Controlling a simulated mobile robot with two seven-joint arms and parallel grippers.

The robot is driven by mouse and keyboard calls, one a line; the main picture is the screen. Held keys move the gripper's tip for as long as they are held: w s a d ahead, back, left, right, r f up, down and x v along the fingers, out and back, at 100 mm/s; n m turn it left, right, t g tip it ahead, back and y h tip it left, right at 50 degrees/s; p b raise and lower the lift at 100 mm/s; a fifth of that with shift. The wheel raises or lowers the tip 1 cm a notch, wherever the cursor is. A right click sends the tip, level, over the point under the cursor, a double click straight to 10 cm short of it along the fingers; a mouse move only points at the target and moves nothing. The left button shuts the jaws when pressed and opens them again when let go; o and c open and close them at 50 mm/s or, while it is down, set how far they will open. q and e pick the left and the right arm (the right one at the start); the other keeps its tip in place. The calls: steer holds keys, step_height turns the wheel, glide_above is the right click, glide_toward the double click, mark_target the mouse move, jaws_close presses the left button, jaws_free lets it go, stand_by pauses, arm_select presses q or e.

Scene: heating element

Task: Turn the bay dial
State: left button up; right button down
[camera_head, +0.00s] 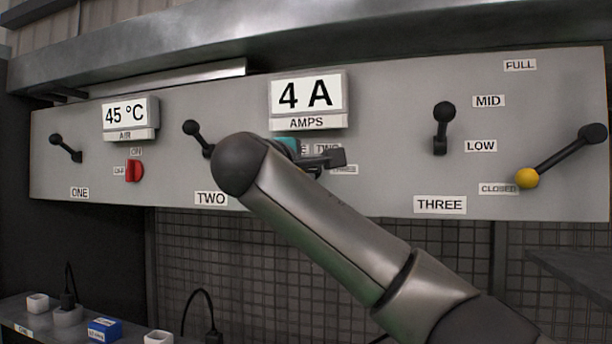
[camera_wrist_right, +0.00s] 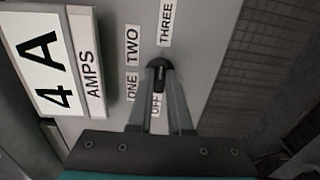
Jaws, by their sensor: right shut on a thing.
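The bay dial is a small dark knob (camera_wrist_right: 160,75) on the grey panel. In the right wrist view, labels ONE, TWO, THREE and OFF surround it. My right gripper (camera_wrist_right: 159,85) has its two fingers closed on either side of this knob. In the head view my right gripper (camera_head: 322,160) is at the panel below the AMPS display, and my right arm hides the dial and part of its labels. The AMPS display (camera_head: 306,95) reads 4 A; it also shows in the right wrist view (camera_wrist_right: 45,62). My left gripper is not in view.
Levers ONE (camera_head: 66,148), TWO (camera_head: 197,138) and THREE (camera_head: 442,127) stand on the panel. A red switch (camera_head: 134,171) sits below the 45 °C display (camera_head: 130,115). A yellow-ended lever (camera_head: 560,158) is at right, by CLOSED. A shelf with small blocks is at lower left.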

steer(key=shift+f, duration=0.1)
stand_by(0.3)
steer(key=c, duration=0.8)
jaws_free()
steer(key=shift+c, duration=0.2)
steer(key=shift+s, duration=0.15)
steer(key=b+v, duration=0.6)
steer(key=v, duration=0.9)
